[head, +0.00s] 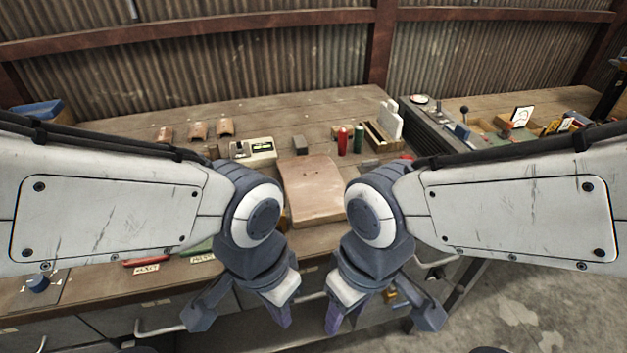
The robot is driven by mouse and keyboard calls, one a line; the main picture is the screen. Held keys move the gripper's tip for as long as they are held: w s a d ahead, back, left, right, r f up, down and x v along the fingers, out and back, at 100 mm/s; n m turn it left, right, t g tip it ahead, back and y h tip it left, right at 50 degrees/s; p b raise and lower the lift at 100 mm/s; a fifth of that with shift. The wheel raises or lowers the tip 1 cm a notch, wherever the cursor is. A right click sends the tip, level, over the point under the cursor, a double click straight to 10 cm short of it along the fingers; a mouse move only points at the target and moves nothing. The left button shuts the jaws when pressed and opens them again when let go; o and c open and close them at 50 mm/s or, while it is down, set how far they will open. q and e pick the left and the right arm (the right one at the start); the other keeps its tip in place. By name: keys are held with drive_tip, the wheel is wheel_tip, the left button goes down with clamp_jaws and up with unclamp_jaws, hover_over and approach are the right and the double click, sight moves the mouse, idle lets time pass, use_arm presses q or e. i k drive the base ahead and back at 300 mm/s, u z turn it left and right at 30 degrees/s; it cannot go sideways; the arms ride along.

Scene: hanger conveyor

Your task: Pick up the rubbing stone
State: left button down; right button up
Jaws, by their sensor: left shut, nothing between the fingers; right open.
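No block is clearly marked as the rubbing stone. A small dark grey block (300,144) lies on the bench just behind a large reddish-brown slab (312,190). Another small greyish block (370,166) lies to the right of the slab, partly behind my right arm. I cannot tell which is the stone. My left gripper (283,316) hangs down in front of the bench's front edge, shut and empty. My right gripper (334,318) hangs beside it to the right, open, with nothing seen in it. Both are well apart from the blocks.
The wooden bench (260,115) carries several curved tiles (198,130), a beige device (253,150), red (343,142) and green (358,139) cylinders, and a wooden holder with white plates (389,120). Drawers face the front. My forearms hide both sides of the bench.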

sight(299, 143)
drive_tip(key=z, duration=0.45)
drive_tip(key=k, duration=0.55)
drive_tip(key=z, duration=0.7)
drive_tip(key=i, duration=1.3)
drive_tip(key=u, duration=0.8)
